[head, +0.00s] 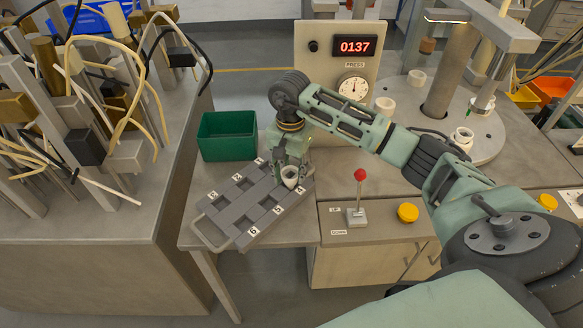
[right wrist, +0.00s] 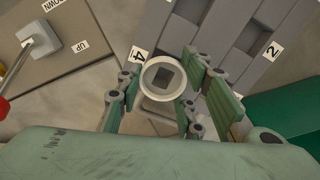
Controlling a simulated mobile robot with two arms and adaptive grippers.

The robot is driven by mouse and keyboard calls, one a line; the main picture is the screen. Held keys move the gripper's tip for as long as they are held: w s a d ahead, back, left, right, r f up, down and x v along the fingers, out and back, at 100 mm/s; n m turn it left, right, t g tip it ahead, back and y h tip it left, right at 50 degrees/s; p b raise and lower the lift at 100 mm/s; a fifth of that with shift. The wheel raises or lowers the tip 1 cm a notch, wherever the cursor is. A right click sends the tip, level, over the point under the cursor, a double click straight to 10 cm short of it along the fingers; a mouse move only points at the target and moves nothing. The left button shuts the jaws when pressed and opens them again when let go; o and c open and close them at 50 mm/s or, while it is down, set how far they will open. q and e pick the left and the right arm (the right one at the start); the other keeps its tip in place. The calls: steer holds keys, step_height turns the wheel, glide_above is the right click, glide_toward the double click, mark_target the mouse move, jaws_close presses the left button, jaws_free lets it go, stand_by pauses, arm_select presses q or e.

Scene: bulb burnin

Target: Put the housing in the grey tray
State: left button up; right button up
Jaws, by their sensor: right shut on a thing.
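The housing (head: 290,177) is a small white, round, hollow part. My right gripper (head: 288,168) is shut on it at the right side of the grey tray (head: 221,212). In the right wrist view the housing (right wrist: 145,82) is a white ring with a dark square inside, between the fingers of my right gripper (right wrist: 161,74). It is beside the label 4 (right wrist: 138,55). I cannot tell whether its bottom touches the tray. The tray has several square pockets with number labels. My left gripper is out of view.
A green bin (head: 227,137) stands behind the tray. A red-knobbed lever (head: 358,200) and a yellow button (head: 408,212) are to the right. A press with a dial (head: 352,88) stands behind. Similar white parts (head: 385,105) are around the round table. A cable-covered bench is at left.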

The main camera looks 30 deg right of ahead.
steer(key=shift+f, duration=0.15)
steer(key=shift+f, duration=0.1)
steer(key=shift+f+b, duration=0.15)
steer(key=shift+b, duration=0.2)
steer(key=o, duration=1)
steer(key=shift+c, duration=0.2)
